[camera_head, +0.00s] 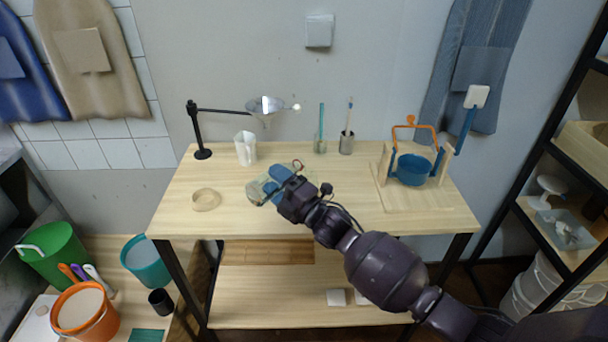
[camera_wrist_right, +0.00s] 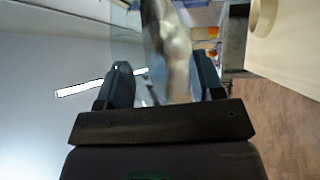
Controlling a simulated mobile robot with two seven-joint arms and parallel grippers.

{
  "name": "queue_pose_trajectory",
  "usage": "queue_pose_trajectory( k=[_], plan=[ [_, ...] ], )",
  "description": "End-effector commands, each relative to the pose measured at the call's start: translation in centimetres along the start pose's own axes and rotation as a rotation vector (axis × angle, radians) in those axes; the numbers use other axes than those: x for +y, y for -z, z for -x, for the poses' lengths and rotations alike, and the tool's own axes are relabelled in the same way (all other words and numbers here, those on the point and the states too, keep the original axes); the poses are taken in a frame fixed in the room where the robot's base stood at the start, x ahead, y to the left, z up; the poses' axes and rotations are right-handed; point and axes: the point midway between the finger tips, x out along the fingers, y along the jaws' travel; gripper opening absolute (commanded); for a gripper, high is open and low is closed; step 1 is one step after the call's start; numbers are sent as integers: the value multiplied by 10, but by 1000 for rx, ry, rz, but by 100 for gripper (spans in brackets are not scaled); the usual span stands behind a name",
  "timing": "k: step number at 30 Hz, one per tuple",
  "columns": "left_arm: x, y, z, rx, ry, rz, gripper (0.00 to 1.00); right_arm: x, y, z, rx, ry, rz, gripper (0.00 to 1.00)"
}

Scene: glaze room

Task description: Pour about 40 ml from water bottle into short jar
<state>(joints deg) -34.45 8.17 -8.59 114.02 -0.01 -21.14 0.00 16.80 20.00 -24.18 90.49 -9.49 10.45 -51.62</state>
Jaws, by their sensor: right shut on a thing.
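My right gripper (camera_head: 275,182) is over the middle of the wooden table, shut on a clear, pale bottle (camera_head: 257,190), which I take to be the water bottle. The bottle looks strongly tilted, and the gripper hides part of it. In the right wrist view the bottle (camera_wrist_right: 168,50) sits between the two dark fingers (camera_wrist_right: 164,82), blurred and glossy. The water level and any stream cannot be made out. I cannot pick out the short jar for sure; a small clear jar (camera_head: 320,147) with a teal stick in it stands at the back. My left gripper is out of view.
A blue bowl (camera_head: 411,170) hangs in a wooden frame at right.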

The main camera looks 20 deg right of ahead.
Motion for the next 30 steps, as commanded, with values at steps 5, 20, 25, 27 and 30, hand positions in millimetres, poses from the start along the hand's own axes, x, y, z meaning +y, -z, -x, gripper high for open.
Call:
queue_pose_trajectory(
  k=[5,20,25,27,30],
  plan=[
    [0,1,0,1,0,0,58,1,5,-1,-1,-2,-6,32],
    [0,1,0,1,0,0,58,0,14,-1,-2,-1,-8,32],
    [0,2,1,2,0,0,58,1,15,-1,-3,-1,-10,32],
    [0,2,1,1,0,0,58,1,15,-1,-3,-1,-11,32],
    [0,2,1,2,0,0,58,1,15,-1,-3,-2,-12,32]
  ],
)
